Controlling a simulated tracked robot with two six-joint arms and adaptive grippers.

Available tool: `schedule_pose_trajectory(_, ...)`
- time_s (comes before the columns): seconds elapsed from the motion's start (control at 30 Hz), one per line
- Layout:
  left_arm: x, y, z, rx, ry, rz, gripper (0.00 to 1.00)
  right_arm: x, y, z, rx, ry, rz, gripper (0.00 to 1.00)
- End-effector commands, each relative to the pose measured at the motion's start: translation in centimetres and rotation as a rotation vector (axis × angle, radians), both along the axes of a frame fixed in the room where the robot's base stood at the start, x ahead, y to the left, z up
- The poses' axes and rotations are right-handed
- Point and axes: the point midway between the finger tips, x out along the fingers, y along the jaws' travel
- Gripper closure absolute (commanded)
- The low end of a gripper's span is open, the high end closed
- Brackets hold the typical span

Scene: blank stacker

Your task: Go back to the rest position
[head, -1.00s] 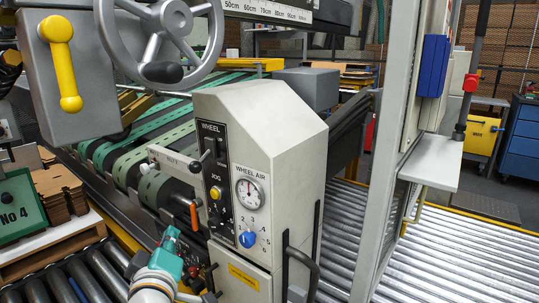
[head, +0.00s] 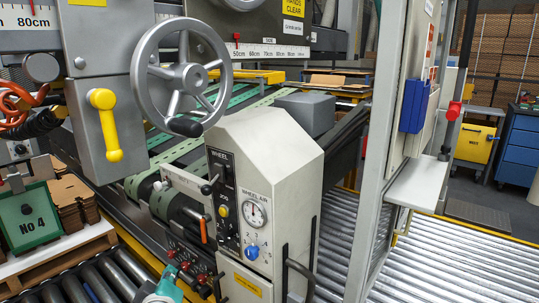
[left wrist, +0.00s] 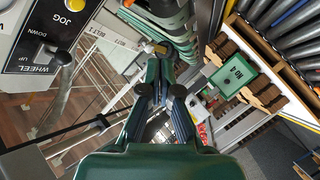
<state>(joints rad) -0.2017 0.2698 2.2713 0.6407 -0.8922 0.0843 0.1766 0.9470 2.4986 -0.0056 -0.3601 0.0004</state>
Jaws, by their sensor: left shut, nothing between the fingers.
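My left gripper (head: 172,284) shows as a teal piece at the bottom edge of the head view, in front of the lower part of the control cabinet (head: 270,150). In the left wrist view its dark green fingers (left wrist: 160,62) are together with nothing held. It appears apart from the cabinet. My right gripper is in neither view.
The cabinet carries a gauge (head: 256,213), a blue knob (head: 252,252) and a JOG button. A handwheel (head: 181,77) and yellow lever (head: 108,125) hang above. Rollers (head: 440,265) lie at right; a green No 4 block (head: 27,217) stands at left.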

Motion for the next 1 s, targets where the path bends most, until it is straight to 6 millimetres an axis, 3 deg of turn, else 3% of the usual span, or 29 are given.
schedule_pose_trajectory(0.03, 0.0, 0.3, 0.1, 0.014, 0.054, -0.002, 1.0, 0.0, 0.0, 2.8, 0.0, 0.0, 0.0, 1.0)
schedule_pose_trajectory(0.17, -0.7, 0.7, -3.3, 0.048, 0.222, -0.04, 1.0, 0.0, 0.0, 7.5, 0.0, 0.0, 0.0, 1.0)
schedule_pose_trajectory(0.27, -2.7, 0.3, -7.0, 0.067, 0.385, -0.106, 1.0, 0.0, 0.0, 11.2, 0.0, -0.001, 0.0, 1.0)
schedule_pose_trajectory(0.37, -6.2, -0.7, -10.7, 0.068, 0.561, -0.203, 1.0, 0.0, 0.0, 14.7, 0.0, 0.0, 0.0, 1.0)
schedule_pose_trajectory(0.47, -11.3, -2.4, -14.0, 0.049, 0.749, -0.334, 1.0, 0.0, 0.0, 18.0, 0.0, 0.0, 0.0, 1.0)
schedule_pose_trajectory(0.5, -13.8, -3.4, -15.2, 0.036, 0.826, -0.398, 1.0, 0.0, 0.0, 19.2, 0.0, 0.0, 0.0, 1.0)
schedule_pose_trajectory(0.6, -19.3, -5.8, -17.5, 0.004, 0.97, -0.554, 1.0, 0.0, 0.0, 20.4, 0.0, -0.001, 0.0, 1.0)
schedule_pose_trajectory(0.73, -24.1, -8.5, -19.3, -0.011, 1.075, -0.739, 1.0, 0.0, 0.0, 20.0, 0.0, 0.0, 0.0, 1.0)
schedule_pose_trajectory(0.87, -26.5, -9.4, -19.1, -0.003, 1.12, -0.873, 1.0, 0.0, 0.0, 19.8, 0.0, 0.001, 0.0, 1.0)
schedule_pose_trajectory(1.0, -26.6, -9.4, -19.1, -0.004, 1.122, -0.878, 1.0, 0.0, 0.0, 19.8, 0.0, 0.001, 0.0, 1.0)
